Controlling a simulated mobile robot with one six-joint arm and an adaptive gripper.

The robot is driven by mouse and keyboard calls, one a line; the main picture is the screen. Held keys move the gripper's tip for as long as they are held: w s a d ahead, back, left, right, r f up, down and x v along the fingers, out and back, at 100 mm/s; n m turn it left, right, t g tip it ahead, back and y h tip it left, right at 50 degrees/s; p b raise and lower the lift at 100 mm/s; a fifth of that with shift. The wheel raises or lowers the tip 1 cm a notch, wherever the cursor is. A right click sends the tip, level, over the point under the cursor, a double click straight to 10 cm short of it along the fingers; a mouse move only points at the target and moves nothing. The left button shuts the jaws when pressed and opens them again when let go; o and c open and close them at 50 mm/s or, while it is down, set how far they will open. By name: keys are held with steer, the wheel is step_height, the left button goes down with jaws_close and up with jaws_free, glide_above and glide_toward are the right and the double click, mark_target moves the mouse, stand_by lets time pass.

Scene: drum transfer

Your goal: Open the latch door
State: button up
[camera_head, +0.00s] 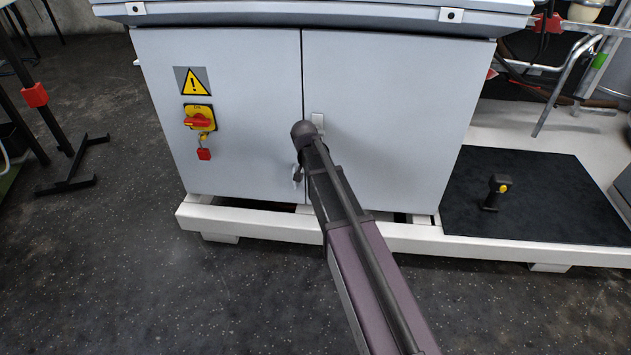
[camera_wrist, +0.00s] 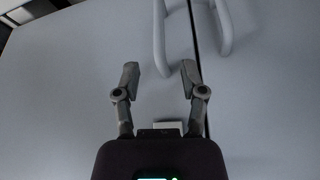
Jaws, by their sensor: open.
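A pale grey cabinet has two flat doors, a left door (camera_head: 235,150) and a right door (camera_head: 400,110), which meet at a narrow vertical seam. Both look shut. A left bar handle (camera_wrist: 160,40) and a right bar handle (camera_wrist: 223,28) stand beyond the fingertips, either side of the seam. I cannot tell whether the fingers touch anything.
A white base frame (camera_head: 250,226) juts out below. A black mat (camera_head: 540,190) bears a dark handheld device (camera_head: 496,192). Floor in front is clear.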

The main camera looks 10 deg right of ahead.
steer(key=shift+b+x, duration=3.2)
steer(key=shift+x, duration=0.6)
jaws_close()
